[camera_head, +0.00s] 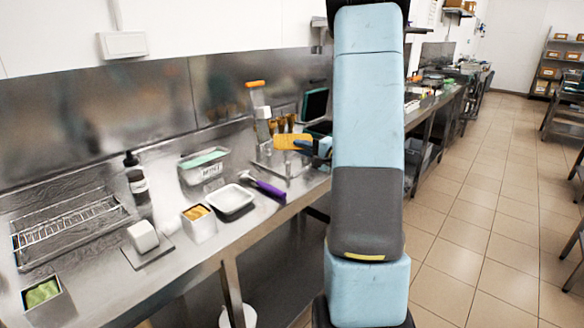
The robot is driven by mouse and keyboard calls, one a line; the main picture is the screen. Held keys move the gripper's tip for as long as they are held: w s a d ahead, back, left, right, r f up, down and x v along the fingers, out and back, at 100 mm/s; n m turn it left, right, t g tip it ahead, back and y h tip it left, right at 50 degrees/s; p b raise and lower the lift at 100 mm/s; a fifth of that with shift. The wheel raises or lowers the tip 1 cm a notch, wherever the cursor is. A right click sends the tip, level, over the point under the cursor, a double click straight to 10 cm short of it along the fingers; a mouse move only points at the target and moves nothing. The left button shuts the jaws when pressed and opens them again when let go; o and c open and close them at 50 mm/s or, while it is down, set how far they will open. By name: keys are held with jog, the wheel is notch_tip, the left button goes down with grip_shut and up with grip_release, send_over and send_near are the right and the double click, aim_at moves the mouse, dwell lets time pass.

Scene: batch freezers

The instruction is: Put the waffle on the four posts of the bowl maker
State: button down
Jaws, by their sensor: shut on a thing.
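The waffle (290,141) is a flat golden-yellow piece held up over the steel counter, beside the bowl maker. My gripper (304,146) is shut on its right edge; the fingertips are small in this view and partly hidden by my arm. The bowl maker (258,108) seems to be the upright metal device with an orange-topped handle, just left of and behind the waffle. Its posts are too small to make out, and the waffle covers part of that area. I cannot tell how high the waffle is above it.
On the steel counter stand a purple-handled scoop (266,188), a white tray (232,201), a labelled tub with a green lid (203,165), a square container of yellow pieces (199,222), a dark bottle (136,179) and a wire rack (68,225). A dark screen (315,104) stands behind the waffle.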

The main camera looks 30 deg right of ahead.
jog(key=w+f, duration=0.1)
jog(key=f, duration=0.1)
jog(key=w+f, duration=0.3)
jog(key=f, duration=0.1)
jog(key=shift+w+a, duration=0.2)
jog(key=shift+w, duration=0.05)
jog(key=shift+f, duration=1.45)
jog(key=c, duration=1.2)
grip_release()
jog(key=shift+f, duration=0.1)
